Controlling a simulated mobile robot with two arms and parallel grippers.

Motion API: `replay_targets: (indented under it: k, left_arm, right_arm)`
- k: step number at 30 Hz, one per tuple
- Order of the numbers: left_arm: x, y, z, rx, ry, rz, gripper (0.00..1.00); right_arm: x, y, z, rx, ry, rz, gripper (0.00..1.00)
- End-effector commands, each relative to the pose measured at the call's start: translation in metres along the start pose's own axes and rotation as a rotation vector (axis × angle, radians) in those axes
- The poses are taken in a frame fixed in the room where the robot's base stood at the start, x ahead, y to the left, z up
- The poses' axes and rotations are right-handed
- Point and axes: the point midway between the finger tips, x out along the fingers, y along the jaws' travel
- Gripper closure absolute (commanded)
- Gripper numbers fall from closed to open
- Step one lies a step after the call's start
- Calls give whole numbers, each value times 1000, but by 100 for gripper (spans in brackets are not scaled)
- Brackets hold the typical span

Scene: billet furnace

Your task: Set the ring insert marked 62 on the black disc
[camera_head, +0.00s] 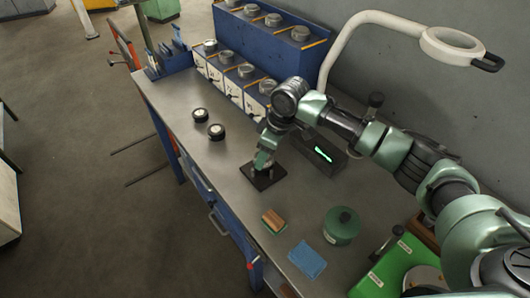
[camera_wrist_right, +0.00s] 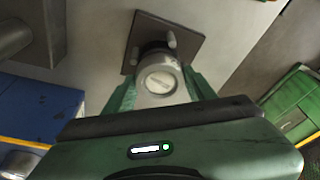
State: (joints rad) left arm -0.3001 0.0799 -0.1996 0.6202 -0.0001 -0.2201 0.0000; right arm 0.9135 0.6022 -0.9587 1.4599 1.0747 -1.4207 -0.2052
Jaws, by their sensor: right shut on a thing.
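My right gripper (camera_head: 262,163) is low over a dark square plate (camera_head: 268,181) on the bench. In the right wrist view my right gripper (camera_wrist_right: 158,90) is shut on a silver round piece (camera_wrist_right: 158,83), seemingly the ring insert; its face marking is not legible. Beyond it, a dark round part (camera_wrist_right: 154,46), perhaps the black disc, shows on the plate (camera_wrist_right: 185,24) between short light pins. I cannot tell whether the silver piece touches it. Two black round pieces with pale tops (camera_head: 200,115) (camera_head: 216,131) stand on the bench farther left. My left gripper is not in view.
A row of gauge boxes (camera_head: 230,82) and a blue rack (camera_head: 270,35) line the back. A dark box with a green display (camera_head: 322,154) stands close right of the plate. A brush (camera_head: 273,220), blue cloth (camera_head: 307,259) and green canister (camera_head: 341,224) lie nearer. The bench's left front is clear.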

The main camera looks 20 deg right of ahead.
Motion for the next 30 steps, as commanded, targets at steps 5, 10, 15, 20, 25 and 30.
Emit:
replay_targets:
  k: [5,10,15,20,25,30]
  left_arm:
    - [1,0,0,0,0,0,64]
    - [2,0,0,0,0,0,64]
    - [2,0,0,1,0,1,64]
    - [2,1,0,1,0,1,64]
    - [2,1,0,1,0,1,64]
    - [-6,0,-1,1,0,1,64]
  right_arm:
    - [3,0,0,0,3,1,100]
    - [6,0,1,0,3,1,100]
    - [8,0,1,0,4,1,39]
    - [8,0,2,0,3,1,36]
    - [10,0,3,0,-2,-1,36]
    - [1,0,2,0,-1,-1,36]
